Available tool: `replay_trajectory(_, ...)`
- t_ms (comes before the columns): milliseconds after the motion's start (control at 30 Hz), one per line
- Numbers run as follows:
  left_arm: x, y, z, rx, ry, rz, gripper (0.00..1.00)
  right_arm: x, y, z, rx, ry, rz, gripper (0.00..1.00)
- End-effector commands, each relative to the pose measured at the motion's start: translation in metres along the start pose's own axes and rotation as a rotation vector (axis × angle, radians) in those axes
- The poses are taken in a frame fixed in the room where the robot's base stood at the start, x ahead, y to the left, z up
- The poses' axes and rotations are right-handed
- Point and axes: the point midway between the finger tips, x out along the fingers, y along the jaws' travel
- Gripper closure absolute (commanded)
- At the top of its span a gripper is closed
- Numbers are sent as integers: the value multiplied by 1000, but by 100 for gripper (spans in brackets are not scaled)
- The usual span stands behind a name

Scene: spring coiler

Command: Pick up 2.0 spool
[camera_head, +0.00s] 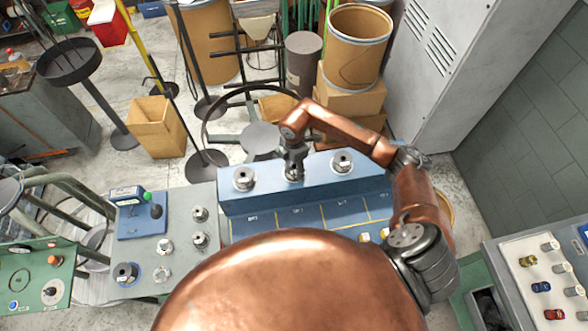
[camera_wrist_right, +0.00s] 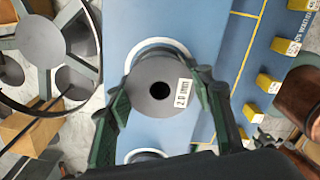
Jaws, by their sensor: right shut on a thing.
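The 2.0 spool is a grey round spool with a centre hole and a white "2.0 mm" label (camera_wrist_right: 183,92), seen from above in the right wrist view. My right gripper (camera_wrist_right: 160,80) is shut on it, with one green finger on each side. In the head view the right gripper (camera_head: 293,163) is over the middle of the blue stand (camera_head: 318,191), between two other spools, and mostly hides the held spool. I cannot tell whether the spool touches the stand. My left gripper is out of view.
One spool (camera_head: 243,179) stands left of my gripper and another (camera_head: 342,161) stands right on the blue stand. Yellow blocks (camera_wrist_right: 256,112) with labels lie beside it. A grey bench (camera_head: 184,262) with small parts is at left. A black wheel stand and cardboard drum (camera_head: 357,45) are behind.

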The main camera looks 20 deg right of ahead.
Motion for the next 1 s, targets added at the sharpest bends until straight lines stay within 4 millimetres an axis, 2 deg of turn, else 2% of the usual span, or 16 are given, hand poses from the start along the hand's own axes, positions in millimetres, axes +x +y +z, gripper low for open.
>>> replay_trajectory(267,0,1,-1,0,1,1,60,0,0,0,0,0,0,89)
replay_trajectory(633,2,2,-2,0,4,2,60,-4,1,0,0,0,2,89)
replay_trajectory(867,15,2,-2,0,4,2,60,-28,2,1,-1,-1,5,89)
replay_trajectory(1000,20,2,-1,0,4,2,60,-51,-8,-15,-5,1,6,89)
